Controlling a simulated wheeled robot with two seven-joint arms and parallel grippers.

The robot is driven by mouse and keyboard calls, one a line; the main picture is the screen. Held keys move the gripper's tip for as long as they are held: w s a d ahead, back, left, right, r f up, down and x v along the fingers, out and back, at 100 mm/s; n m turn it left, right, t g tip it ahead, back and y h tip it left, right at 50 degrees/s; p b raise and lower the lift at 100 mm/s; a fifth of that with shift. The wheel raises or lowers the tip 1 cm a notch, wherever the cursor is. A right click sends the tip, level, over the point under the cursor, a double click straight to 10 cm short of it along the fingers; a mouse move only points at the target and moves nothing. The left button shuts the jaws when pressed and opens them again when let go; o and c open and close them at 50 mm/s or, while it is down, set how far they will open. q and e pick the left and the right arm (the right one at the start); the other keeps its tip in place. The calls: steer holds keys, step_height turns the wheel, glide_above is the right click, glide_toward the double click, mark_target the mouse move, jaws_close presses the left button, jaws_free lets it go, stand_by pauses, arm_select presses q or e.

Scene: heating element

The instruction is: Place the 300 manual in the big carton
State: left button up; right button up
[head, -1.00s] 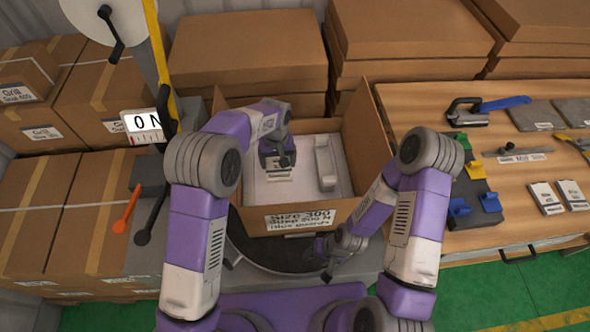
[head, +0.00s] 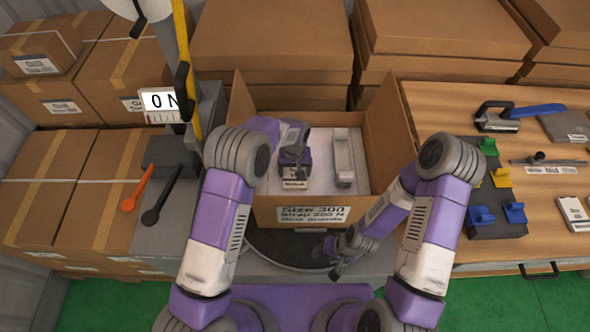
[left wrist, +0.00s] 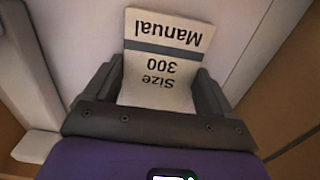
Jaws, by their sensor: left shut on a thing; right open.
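The big carton (head: 262,208) stands open in front of me, its front label reading Size 300. My left gripper (head: 294,172) is inside the carton, near the floor and left of a pale bar-shaped part. In the left wrist view, my left gripper (left wrist: 160,92) is shut on the 300 manual (left wrist: 160,62), a white booklet with a grey stripe. The manual (head: 295,184) is mostly hidden by the gripper in the head view. Whether it touches the carton floor I cannot tell. My right gripper (head: 335,266) is open and empty, low in front of the carton.
The pale part (head: 344,160) lies in the carton's right side. A wooden table (head: 440,110) at right holds tools, other manuals (head: 574,214) and a rack with coloured clips. A yellow post (head: 187,70) with a scale rises left of the carton. Closed cartons (head: 260,45) fill the back.

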arm_select(q)
steer(key=shift+r, duration=0.1)
steer(key=o, duration=0.9)
steer(key=shift+f, duration=0.2)
steer(key=shift+r, duration=0.1)
steer(key=shift+r, duration=0.3)
step_height(320, 180, up, 12)
steer(key=p, duration=0.1)
steer(key=shift+f+p, duration=0.2)
steer(key=shift+p, duration=0.2)
